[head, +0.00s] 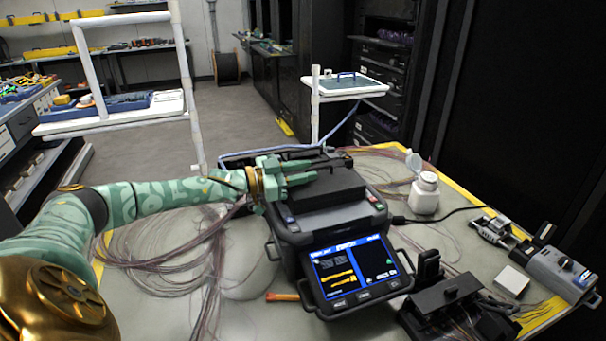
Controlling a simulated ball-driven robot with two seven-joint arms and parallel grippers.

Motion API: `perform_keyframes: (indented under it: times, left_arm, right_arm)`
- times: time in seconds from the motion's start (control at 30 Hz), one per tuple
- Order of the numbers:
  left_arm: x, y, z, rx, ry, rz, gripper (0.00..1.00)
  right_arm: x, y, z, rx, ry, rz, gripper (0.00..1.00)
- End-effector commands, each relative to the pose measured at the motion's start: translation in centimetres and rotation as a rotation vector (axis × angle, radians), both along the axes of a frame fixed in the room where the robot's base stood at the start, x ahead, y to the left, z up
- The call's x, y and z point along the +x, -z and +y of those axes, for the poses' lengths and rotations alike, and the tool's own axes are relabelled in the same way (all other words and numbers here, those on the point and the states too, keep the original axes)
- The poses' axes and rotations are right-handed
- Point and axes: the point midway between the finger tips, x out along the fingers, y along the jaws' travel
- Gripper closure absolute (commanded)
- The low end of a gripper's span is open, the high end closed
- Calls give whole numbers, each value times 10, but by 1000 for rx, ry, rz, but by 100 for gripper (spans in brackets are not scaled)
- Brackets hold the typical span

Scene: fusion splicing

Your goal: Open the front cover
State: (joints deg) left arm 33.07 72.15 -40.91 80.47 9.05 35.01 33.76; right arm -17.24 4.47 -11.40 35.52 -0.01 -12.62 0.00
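The fusion splicer (325,232) stands on the table, a dark box with a lit blue screen (352,268) tilted at its front. Its front cover (335,187) looks like the dark flat block on top and appears shut. My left gripper (312,168) is at the upper left of the splicer, just above or against the cover's back left part. Its fingers point right; I cannot tell whether they touch the cover or how far apart they are. My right gripper is not in view.
A white bottle (424,194) with its cap raised stands right of the splicer. A black fixture (447,300) and a grey tool (560,272) lie at the right. Loose fibre coils (165,262) spread over the table's left. An orange-handled tool (283,297) lies by the screen.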

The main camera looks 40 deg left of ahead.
Motion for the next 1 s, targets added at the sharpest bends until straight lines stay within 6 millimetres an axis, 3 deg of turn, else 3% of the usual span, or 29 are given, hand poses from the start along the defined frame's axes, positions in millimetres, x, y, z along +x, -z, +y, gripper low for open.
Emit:
perform_keyframes:
  times: [0.2,0.3,0.67,1.0]
  left_arm:
    - [0,0,0,0,0,0,73]
    - [0,0,0,-1,0,0,100]
    - [-1,-4,0,21,-2,-11,100]
    - [-6,-22,-9,196,-3,-102,100]
  right_arm:
    - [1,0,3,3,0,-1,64]
    - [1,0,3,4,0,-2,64]
    - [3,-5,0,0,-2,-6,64]
    - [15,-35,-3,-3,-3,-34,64]
